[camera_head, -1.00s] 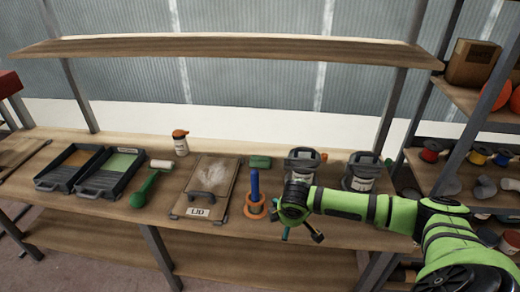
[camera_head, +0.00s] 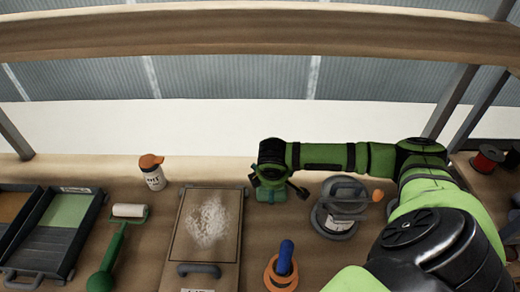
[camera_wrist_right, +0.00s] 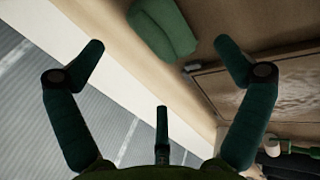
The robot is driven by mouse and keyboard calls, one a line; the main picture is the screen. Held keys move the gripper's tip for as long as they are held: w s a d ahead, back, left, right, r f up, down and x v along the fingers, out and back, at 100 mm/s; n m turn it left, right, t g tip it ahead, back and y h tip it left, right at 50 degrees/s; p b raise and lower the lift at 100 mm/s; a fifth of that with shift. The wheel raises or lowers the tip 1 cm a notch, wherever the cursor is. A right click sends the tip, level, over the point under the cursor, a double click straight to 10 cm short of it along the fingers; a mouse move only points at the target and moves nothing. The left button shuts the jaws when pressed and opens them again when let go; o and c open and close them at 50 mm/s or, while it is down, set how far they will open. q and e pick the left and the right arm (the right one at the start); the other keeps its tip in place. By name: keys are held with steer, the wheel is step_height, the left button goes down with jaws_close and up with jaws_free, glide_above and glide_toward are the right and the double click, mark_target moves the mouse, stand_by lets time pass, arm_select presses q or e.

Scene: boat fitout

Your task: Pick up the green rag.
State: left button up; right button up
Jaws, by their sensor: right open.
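The green rag (camera_wrist_right: 162,28) lies folded on the wooden bench, near the top middle of the right wrist view. In the head view a green patch of it (camera_head: 268,196) shows under my right gripper, which mostly hides it. My right gripper (camera_head: 276,182) is over the bench at the rag. In the right wrist view its dark green fingers (camera_wrist_right: 160,52) are spread wide and empty, with the rag beyond the gap between the tips, not held. My left gripper is in neither view.
A grey lidded can (camera_head: 340,222) stands close right of the gripper. An orange-and-blue stand (camera_head: 284,262) is in front. A wooden lid board (camera_head: 212,225), a bottle with an orange cap (camera_head: 153,176), a roller (camera_head: 112,240) and trays (camera_head: 55,225) lie left. A shelf (camera_head: 260,36) runs above.

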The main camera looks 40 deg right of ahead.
steer(key=shift+f, duration=0.6)
steer(key=shift+s+f, duration=0.1)
steer(key=shift+s, duration=0.05)
steer(key=shift+w+d+f, duration=0.2)
steer(key=shift+w+f, duration=0.15)
steer(key=shift+f, duration=0.3)
steer(key=x, duration=0.2)
steer(key=p+x, duration=0.1)
steer(key=x, duration=0.1)
steer(key=shift+w, duration=0.4)
steer(key=shift+w+d+f, duration=0.1)
steer(key=shift+d+f, duration=0.05)
steer(key=shift+f, duration=0.15)
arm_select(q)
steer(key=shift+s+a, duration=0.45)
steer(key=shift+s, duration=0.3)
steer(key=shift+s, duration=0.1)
arm_select(e)
steer(key=c, duration=1.1)
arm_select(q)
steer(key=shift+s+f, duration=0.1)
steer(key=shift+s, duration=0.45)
arm_select(e)
steer(key=shift+c, duration=0.2)
